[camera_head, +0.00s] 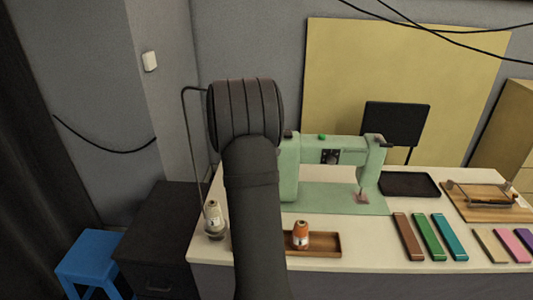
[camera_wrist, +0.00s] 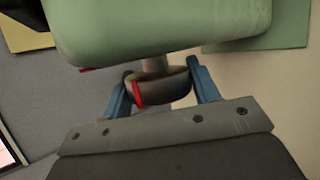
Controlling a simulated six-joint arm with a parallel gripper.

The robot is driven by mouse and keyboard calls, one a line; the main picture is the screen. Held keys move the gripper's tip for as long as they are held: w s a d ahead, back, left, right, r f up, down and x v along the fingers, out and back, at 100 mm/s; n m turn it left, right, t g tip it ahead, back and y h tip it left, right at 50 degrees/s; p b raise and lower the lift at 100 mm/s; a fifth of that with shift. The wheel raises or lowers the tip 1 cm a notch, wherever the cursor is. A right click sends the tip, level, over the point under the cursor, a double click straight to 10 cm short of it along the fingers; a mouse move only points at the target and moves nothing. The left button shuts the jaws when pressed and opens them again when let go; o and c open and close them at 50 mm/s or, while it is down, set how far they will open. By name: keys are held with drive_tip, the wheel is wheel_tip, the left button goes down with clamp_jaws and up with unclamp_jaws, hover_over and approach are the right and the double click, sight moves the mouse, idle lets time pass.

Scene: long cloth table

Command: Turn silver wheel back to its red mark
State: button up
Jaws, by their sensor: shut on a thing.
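The silver wheel (camera_wrist: 168,91) shows in the wrist view on a short shaft at the end of the pale green sewing machine (camera_wrist: 160,28). A red line runs across the wheel's left part. A small red mark (camera_wrist: 87,70) shows on the machine's lower edge, to the left of the wheel's line, so the two are apart. My gripper (camera_wrist: 160,86) has blue fingers on both sides of the wheel and is shut on it. In the head view the sewing machine (camera_head: 312,150) stands on the table, and my arm hides the wheel and gripper.
A thread cone (camera_head: 213,219) stands at the table's left end. An orange spool (camera_head: 301,234) sits in a wooden tray (camera_head: 325,250). A black tray (camera_head: 410,185), coloured strips (camera_head: 430,237) and a wooden board (camera_head: 480,211) lie to the right.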

drive_tip(key=shift+n+g, duration=0.4)
drive_tip(key=shift+g, duration=1.3)
drive_tip(key=o, duration=1)
drive_tip(key=v, duration=0.7)
drive_tip(key=shift+s+r, duration=0.1)
drive_tip(key=shift+r, duration=0.15)
drive_tip(key=x, duration=0.7)
drive_tip(key=shift+f, duration=0.25)
